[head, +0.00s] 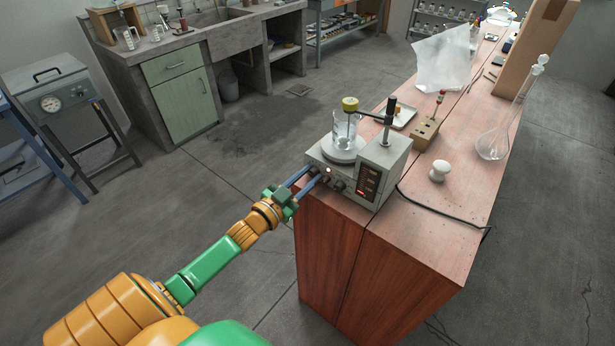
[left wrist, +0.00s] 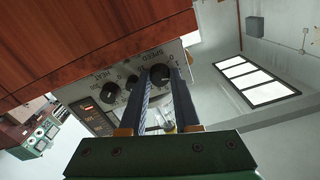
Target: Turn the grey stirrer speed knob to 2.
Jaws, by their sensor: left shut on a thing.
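The stirrer hotplate (head: 372,160) is a grey box at the bench's near end, with its control panel facing my left arm. My left gripper (head: 312,179) comes in from the left, its fingers at this panel. In the left wrist view the fingers are shut on the dark speed knob (left wrist: 160,73), one on each side. "SPEED" is printed beside it, but its pointer and most of the scale are hidden or too small to read. Another dark knob (left wrist: 110,92) sits by the word "HEAT", with a smaller one between. My right gripper is out of view.
A white knob-shaped object (head: 439,171), a wooden block (head: 425,134) and a flask (head: 493,146) stand to the right. A black cable (head: 437,211) crosses the bench top.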

